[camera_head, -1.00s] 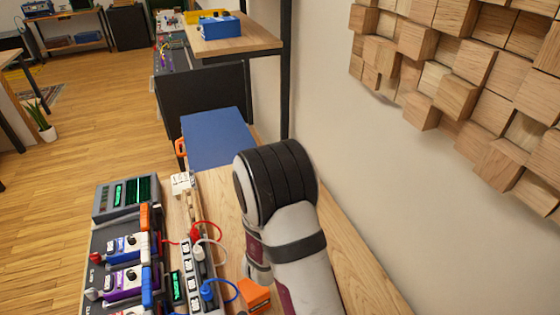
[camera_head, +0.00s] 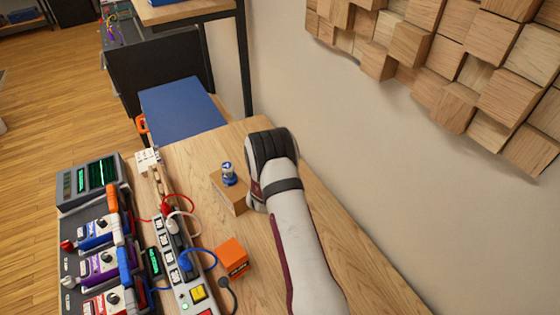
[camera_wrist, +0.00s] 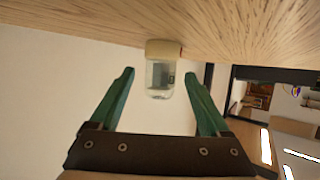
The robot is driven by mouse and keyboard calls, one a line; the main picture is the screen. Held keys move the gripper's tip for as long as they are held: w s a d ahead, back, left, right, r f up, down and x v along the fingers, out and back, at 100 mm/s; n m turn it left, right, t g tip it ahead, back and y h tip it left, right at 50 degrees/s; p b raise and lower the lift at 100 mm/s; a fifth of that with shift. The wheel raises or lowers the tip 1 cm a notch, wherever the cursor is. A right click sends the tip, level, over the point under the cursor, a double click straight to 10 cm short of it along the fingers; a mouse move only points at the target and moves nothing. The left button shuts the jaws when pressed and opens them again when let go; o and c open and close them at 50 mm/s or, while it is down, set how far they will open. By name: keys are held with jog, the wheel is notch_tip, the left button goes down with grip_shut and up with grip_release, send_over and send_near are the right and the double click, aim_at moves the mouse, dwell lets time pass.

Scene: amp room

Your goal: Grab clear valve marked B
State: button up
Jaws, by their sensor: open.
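A clear glass valve (camera_wrist: 159,76) with a cream base shows in the wrist view, which looks upside down, with the wooden surface at the top. The base meets that surface. A dark mark shows inside or on the glass, but I cannot read its letter. My gripper (camera_wrist: 159,73) is open, its two green fingers pointing at the valve, one toward each side. The valve appears in the gap between the fingertips, apart from both. In the head view my arm hides the jaws, and I cannot see the clear valve there.
A small blue-and-white item (camera_head: 228,174) stands on a wooden block (camera_head: 229,196) beside my wrist. An orange box (camera_head: 232,257), cables and a power strip (camera_head: 172,252) lie left of my arm. The wall with wooden blocks (camera_head: 450,65) is close on the right.

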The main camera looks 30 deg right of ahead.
grip_shut()
dwell(0.3)
jog(key=shift+r, duration=0.15)
